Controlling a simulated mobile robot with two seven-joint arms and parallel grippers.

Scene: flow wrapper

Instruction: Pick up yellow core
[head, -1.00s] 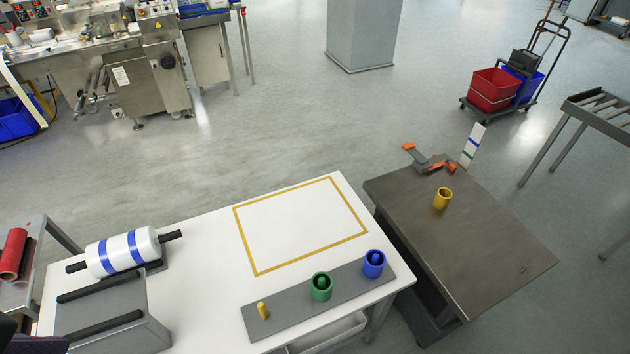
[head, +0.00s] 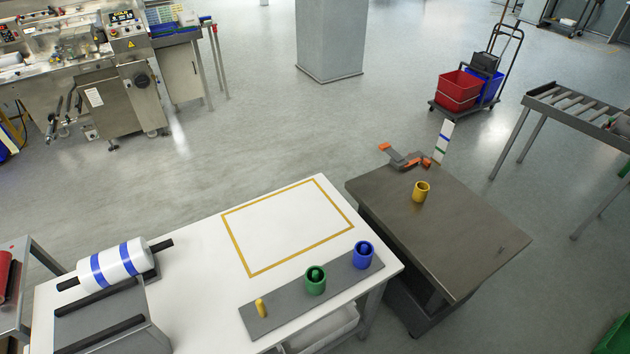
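The yellow core (head: 420,192) is a short hollow cylinder standing upright on the dark brown table (head: 450,230) at the right of the head view. It stands alone, with bare tabletop around it. Neither of my grippers shows in the head view.
A white table (head: 195,300) with a yellow outlined rectangle stands to the left. Its grey strip (head: 290,307) carries a yellow peg (head: 261,308), a green core (head: 316,281) and a blue core (head: 363,255). An orange and grey tool (head: 405,158) lies at the brown table's back edge.

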